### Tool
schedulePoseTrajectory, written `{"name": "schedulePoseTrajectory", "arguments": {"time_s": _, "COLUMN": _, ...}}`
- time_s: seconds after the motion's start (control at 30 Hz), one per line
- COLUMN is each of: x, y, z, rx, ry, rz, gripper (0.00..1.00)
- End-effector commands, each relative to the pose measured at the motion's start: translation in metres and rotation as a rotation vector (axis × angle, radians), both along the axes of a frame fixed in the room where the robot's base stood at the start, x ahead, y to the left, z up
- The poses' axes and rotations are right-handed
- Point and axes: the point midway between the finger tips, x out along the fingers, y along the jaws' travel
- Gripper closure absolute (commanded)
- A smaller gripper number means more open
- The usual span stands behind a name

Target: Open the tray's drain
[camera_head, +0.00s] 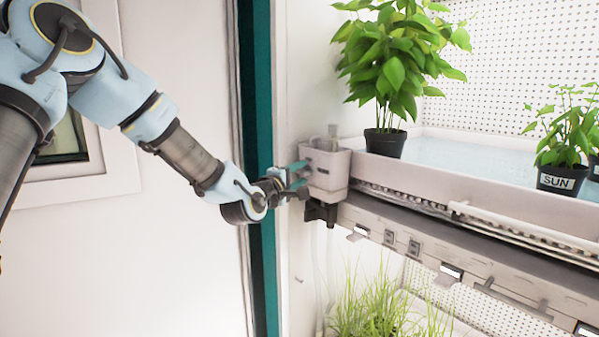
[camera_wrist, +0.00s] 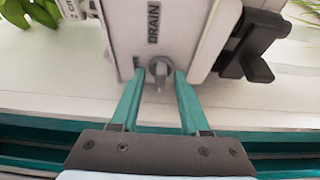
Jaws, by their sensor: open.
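The tray (camera_head: 450,178) is a long white shelf tray holding water, at the right in the head view. A pale box (camera_head: 328,172) sits at its left end, and the wrist view shows this box's face (camera_wrist: 190,45) with the label DRAIN. Below the label is a small grey drain knob (camera_wrist: 159,72). My gripper (camera_head: 297,175) is at the box's left side. In the wrist view my gripper (camera_wrist: 156,82) is open, its two teal fingers on either side of the knob. Whether they touch it I cannot tell. The knob is hidden in the head view.
A black bracket (camera_wrist: 250,45) juts out right of the box; it also shows under the box in the head view (camera_head: 320,212). Potted plants (camera_head: 384,143) stand in the tray. A teal door-frame strip (camera_head: 262,120) runs behind my wrist. Grass (camera_head: 385,310) grows below.

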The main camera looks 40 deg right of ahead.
Motion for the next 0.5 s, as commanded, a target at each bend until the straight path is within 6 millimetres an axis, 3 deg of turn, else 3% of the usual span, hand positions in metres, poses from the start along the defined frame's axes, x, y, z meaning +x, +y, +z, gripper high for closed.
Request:
{"name": "schedulePoseTrajectory", "arguments": {"time_s": 0.2, "x": 0.0002, "y": -0.0003, "z": -0.0004, "rx": 0.0, "ry": 0.0, "rz": 0.0, "gripper": 0.54}}
{"name": "schedulePoseTrajectory", "arguments": {"time_s": 0.5, "x": 0.0, "y": -0.0001, "z": -0.0004, "rx": 0.001, "ry": 0.0, "rz": 0.0, "gripper": 0.87}}
